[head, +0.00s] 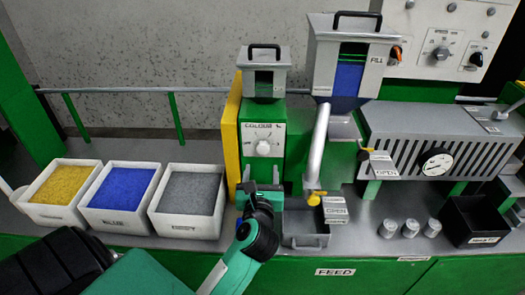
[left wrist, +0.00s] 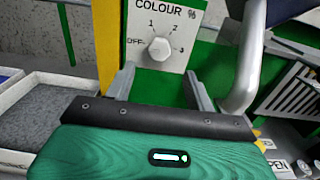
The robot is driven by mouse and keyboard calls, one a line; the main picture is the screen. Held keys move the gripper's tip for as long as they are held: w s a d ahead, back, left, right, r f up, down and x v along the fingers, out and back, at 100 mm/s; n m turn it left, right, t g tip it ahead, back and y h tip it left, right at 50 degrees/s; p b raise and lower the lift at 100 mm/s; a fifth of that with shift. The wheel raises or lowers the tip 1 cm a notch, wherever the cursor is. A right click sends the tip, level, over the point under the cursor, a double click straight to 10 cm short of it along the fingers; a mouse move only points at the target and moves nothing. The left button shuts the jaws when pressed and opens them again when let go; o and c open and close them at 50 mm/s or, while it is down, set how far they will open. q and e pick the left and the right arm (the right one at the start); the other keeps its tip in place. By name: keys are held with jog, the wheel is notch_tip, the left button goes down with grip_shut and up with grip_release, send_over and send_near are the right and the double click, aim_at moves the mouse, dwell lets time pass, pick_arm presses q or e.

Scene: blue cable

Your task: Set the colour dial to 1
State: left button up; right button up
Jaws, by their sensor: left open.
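The colour dial (head: 264,147) is a round white knob on a pale plate marked COLOUR, on the green front of the small hopper unit. In the left wrist view the dial (left wrist: 160,50) has OFF, 1, 2 and 3 around it; I cannot tell surely where its pointer stands. My left gripper (head: 262,187) is below the dial in the head view, pointing towards the plate. In the left wrist view its two grey fingers (left wrist: 160,88) are spread apart and empty, below and either side of the knob, not touching it. My right gripper is not in view.
Bins of yellow (head: 62,185), blue (head: 122,188) and grey (head: 187,193) granules stand at left. A yellow panel (head: 231,135) flanks the dial at left; a grey pipe (head: 319,145) runs down at right. A small metal tray (head: 305,240) sits below.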

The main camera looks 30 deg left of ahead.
aim_at(263, 149)
pick_arm(q)
jog(key=x, duration=0.8)
jog(key=shift+w+a+p, duration=0.1)
jog(key=shift+w+p, duration=0.15)
jog(key=shift+p, duration=0.15)
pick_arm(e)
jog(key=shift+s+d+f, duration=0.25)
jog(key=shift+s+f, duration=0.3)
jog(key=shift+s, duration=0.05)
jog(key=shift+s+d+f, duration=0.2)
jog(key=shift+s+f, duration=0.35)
pick_arm(q)
jog(key=c, duration=1)
